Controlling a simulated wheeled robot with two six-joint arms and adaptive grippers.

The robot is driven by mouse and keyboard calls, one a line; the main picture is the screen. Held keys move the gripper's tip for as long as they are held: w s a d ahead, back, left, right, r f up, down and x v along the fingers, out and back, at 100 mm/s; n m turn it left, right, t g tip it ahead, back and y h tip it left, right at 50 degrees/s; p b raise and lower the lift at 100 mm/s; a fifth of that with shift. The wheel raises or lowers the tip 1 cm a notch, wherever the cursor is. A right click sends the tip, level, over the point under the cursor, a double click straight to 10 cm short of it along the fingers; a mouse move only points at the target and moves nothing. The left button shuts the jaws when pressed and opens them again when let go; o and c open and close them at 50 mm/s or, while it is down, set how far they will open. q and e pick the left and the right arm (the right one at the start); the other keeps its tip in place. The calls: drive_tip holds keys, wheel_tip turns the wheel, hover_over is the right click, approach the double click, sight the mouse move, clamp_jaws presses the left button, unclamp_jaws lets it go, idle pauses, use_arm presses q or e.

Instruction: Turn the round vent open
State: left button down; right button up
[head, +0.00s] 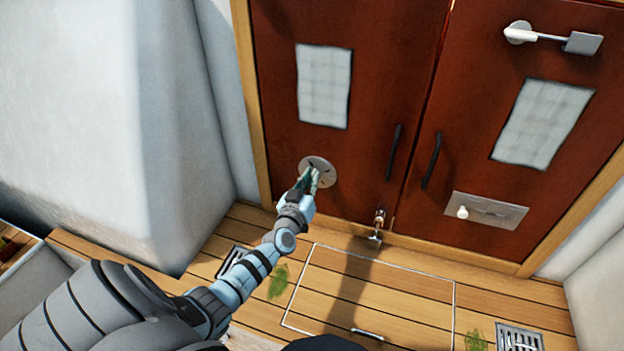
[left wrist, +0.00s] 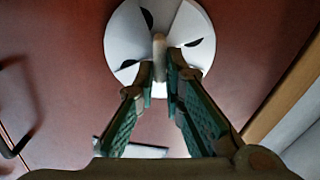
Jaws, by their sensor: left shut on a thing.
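The round vent (head: 318,171) is a pale disc low on the left red-brown door. In the left wrist view the vent (left wrist: 195,22) shows several dark slots and a raised pale grip (left wrist: 159,50) at its centre. My left gripper (head: 314,178) is at the vent, its arm reaching up from the lower left. In the left wrist view its two green-padded fingers (left wrist: 160,80) are closed on the central grip, one on each side. The slots show dark and narrow; how far the vent is open is hard to tell. My right gripper is not in view.
The doors carry black handles (head: 393,148), a lever (head: 552,36) at upper right and a slide plate (head: 486,212) at lower right. A latch (head: 377,226) sits at the bottom between them. The wooden floor (head: 370,290) has a hatch outline and a grate (head: 519,338).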

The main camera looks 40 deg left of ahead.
use_arm(q)
drive_tip(key=n, duration=0.6)
drive_tip(key=shift+s+a+f, duration=0.1)
drive_tip(key=shift+a+f, duration=0.1)
idle(0.5)
drive_tip(key=c, duration=1.7)
unclamp_jaws()
drive_tip(key=v, duration=1.2)
drive_tip(key=shift+d, duration=0.1)
